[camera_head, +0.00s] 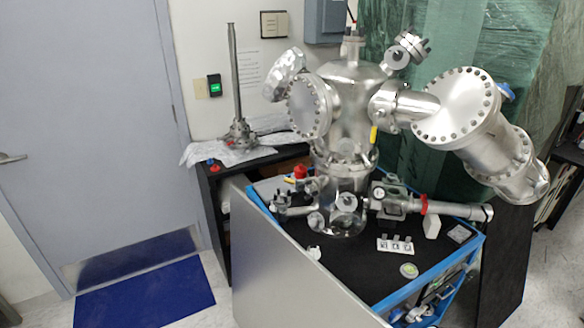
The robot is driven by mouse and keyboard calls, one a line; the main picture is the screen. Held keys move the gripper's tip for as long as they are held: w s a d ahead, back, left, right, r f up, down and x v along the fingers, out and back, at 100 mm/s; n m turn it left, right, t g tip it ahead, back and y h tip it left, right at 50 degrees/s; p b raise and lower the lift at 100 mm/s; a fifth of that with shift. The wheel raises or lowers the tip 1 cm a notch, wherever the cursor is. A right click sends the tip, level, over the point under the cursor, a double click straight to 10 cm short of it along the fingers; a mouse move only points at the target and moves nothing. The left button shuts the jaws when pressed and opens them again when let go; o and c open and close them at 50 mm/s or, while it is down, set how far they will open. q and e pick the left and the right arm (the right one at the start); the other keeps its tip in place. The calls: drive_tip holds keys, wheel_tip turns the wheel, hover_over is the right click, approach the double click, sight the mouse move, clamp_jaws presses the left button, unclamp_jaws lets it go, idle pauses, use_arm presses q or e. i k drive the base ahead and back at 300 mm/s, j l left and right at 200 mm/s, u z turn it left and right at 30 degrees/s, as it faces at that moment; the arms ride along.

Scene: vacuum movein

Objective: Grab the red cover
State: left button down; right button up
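A small red cap-like cover (300,172) stands upright at the left rear of the black cart top (375,268), just left of the steel vacuum chamber (345,120). Its base is partly hidden among small metal fittings (283,202). A red ring (424,205) sits around the horizontal steel tube to the right of the chamber. I cannot tell for sure which red part is the cover; the cap looks most like one. Neither of my grippers shows in the head view.
A tall metal rod on a flange (235,90) stands on a dark side bench at the left. A grey panel (285,262) closes the cart's left side. Large flanged cylinders (460,110) overhang the cart's right.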

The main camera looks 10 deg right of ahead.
sight(301, 172)
drive_tip(key=i+j, duration=0.15)
drive_tip(key=j, duration=0.2)
drive_tip(key=i+j+z, duration=0.1)
drive_tip(key=j, duration=0.2)
drive_tip(key=i+j, duration=0.2)
drive_tip(key=j, duration=0.15)
drive_tip(key=i+j+z, duration=0.1)
drive_tip(key=j, duration=0.25)
drive_tip(key=i+j, duration=0.2)
drive_tip(key=j, duration=0.15)
drive_tip(key=i+j+z, duration=0.1)
drive_tip(key=j, duration=0.25)
